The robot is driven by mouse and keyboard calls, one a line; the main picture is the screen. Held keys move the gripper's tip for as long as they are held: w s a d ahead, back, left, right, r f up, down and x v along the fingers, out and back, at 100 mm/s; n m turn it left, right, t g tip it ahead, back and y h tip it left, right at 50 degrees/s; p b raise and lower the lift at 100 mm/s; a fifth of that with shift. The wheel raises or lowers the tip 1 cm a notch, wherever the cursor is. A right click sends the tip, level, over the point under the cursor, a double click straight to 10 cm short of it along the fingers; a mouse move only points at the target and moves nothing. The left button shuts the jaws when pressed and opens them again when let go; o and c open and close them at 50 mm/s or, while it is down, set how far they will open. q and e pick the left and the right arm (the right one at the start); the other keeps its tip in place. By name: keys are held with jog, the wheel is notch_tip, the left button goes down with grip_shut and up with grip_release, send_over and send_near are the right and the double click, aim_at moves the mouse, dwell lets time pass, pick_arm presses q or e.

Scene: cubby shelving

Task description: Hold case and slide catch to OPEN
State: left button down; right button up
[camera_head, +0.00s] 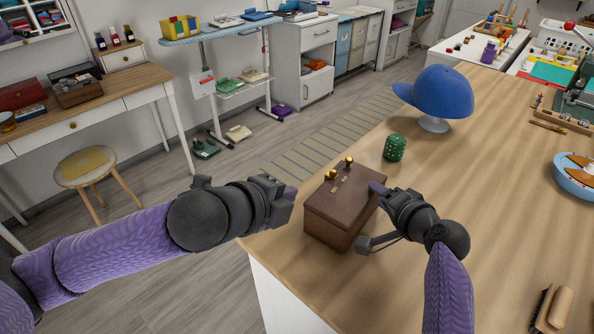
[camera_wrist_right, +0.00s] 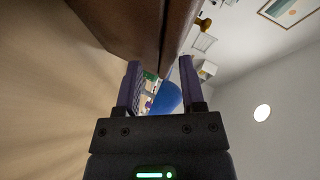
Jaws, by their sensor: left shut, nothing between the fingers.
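The case (camera_head: 336,212) is a brown box standing near the corner of the wooden table. Its top has two brass knobs (camera_head: 349,161) and a small plate (camera_head: 340,181) with marks too small to read. My left gripper (camera_head: 290,193) is shut and empty, just left of the case and apart from it. My right gripper (camera_head: 377,188) is at the case's right side; I cannot tell if it touches. In the right wrist view its fingers (camera_wrist_right: 160,84) are apart with nothing held between them. The brown case (camera_wrist_right: 125,25) is close beyond them there.
A green ribbed cup (camera_head: 395,148) and a blue cap (camera_head: 440,92) on a stand are behind the case on the table (camera_head: 490,200). A brush (camera_head: 541,308) lies at the front right. The tabletop right of my right arm is largely clear.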

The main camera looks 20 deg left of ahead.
jog(key=o, duration=0.5)
jog(key=shift+f, duration=0.45)
jog(key=shift+c, duration=0.2)
jog(key=shift+o, duration=0.3)
jog(key=shift+a+r, duration=0.1)
jog(key=shift+a, duration=0.05)
